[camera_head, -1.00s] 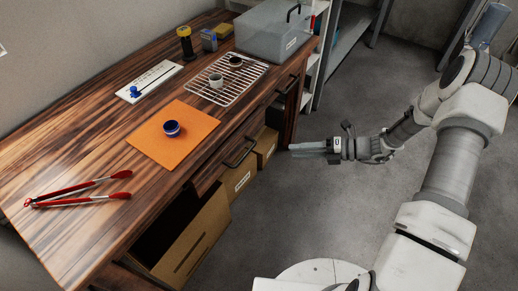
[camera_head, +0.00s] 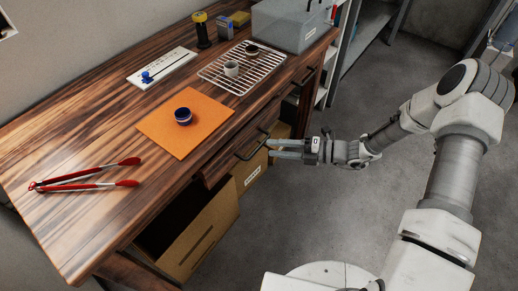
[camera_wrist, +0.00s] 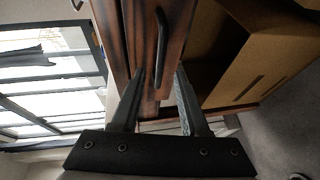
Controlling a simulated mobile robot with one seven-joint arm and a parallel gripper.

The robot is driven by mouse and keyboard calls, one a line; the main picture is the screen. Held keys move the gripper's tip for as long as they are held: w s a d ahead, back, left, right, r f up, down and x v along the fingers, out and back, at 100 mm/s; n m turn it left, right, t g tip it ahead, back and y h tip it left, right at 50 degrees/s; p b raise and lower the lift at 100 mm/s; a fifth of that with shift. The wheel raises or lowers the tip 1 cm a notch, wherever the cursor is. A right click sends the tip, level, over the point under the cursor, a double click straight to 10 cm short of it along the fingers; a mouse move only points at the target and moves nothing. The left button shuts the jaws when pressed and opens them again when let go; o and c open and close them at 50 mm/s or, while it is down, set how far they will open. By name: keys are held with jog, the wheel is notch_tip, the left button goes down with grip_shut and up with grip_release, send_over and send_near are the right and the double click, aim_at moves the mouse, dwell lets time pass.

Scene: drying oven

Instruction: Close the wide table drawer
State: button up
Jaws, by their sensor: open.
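The wide drawer (camera_head: 222,163) is in the front of the wooden table and its front stands a little out past the table edge. Its black bar handle (camera_head: 252,145) faces my gripper. My gripper (camera_head: 273,148) is open and empty, just right of the handle in the head view. In the wrist view the dark handle (camera_wrist: 162,45) shows between and beyond the two fingertips (camera_wrist: 161,75), in front of the brown drawer front (camera_wrist: 142,30). I cannot tell whether a finger touches the handle or front. The drawer's inside is hidden.
A second handle (camera_head: 303,76) is farther along the table front. Cardboard boxes (camera_head: 200,238) stand under the table. Floor at right is clear.

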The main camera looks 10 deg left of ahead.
aim_at(259, 146)
jog(key=a, duration=0.3)
jog(key=a+f+b, duration=0.1)
jog(key=a, duration=0.1)
jog(key=shift+a, duration=0.3)
grip_shut()
dwell(1.1)
